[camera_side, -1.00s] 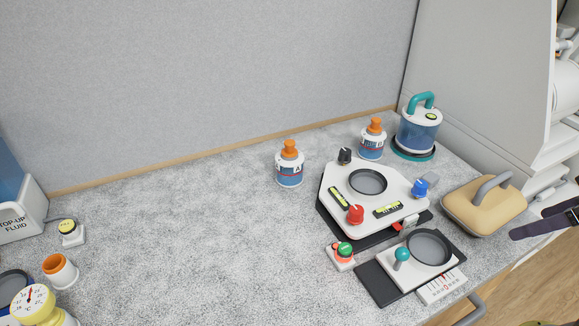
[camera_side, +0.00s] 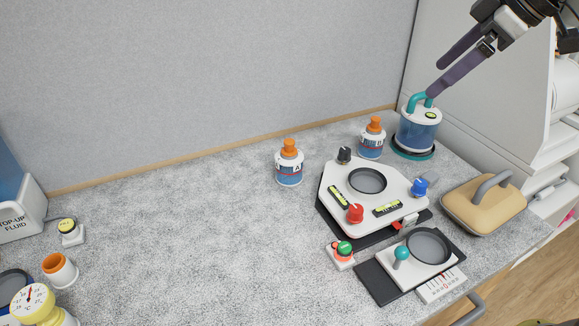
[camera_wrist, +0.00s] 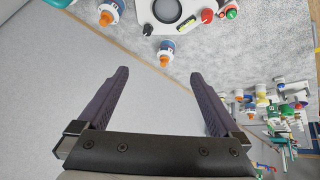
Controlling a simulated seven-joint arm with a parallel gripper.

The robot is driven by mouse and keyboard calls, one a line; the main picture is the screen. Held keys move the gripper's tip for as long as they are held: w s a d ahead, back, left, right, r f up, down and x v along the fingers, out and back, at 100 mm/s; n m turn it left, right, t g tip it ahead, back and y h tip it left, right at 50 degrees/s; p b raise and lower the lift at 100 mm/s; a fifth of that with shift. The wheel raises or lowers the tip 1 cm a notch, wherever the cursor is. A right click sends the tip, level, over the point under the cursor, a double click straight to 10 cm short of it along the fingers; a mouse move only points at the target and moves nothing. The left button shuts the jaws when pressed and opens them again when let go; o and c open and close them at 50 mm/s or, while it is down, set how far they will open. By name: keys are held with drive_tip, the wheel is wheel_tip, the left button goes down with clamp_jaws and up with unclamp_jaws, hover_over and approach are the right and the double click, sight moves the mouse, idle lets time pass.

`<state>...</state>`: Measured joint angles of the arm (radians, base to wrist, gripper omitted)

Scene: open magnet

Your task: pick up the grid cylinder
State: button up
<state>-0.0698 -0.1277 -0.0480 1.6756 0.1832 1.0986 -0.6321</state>
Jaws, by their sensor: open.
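The grid cylinder seems to be the clear, blue-tinted cylinder (camera_side: 418,134) with a teal arched handle and dark teal base, upright at the back right of the bench in the side view. A bit of teal at the top left edge of the wrist view (camera_wrist: 58,2) looks like part of it. My gripper (camera_side: 434,80) is open and empty at the upper right, its lower fingertip overlapping the handle in the side view. I cannot tell if they touch.
Two orange-capped bottles (camera_side: 289,164) (camera_side: 371,139) stand left of the cylinder. A white device with knobs (camera_side: 345,178) is in front, with a tan handled block (camera_side: 484,207) to its right. A cabinet wall (camera_side: 462,110) rises close on the right. The bench's left-middle is clear.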

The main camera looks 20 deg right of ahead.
drive_tip(key=w+a+n, duration=0.1)
drive_tip(key=w+a, duration=0.2)
drive_tip(key=w, duration=0.5)
drive_tip(key=n+g+y, duration=0.1)
drive_tip(key=n+g, duration=0.1)
drive_tip(key=g, duration=0.1)
hover_over(293, 151)
drive_tip(key=s+d, duration=0.3)
drive_tip(key=d, duration=0.2)
wheel_tip(293, 151, down, 11)
drive_tip(key=shift+g, duration=0.3)
drive_tip(key=x, duration=1.3)
drive_tip(key=shift+s+d, duration=0.15)
drive_tip(key=shift+x, duration=3.35)
drive_tip(key=shift+s, duration=0.1)
drive_tip(key=c, duration=1.4)
drive_tip(key=shift+r, duration=0.1)
drive_tip(key=shift+c, duration=0.4)
drive_tip(key=shift+r, duration=0.15)
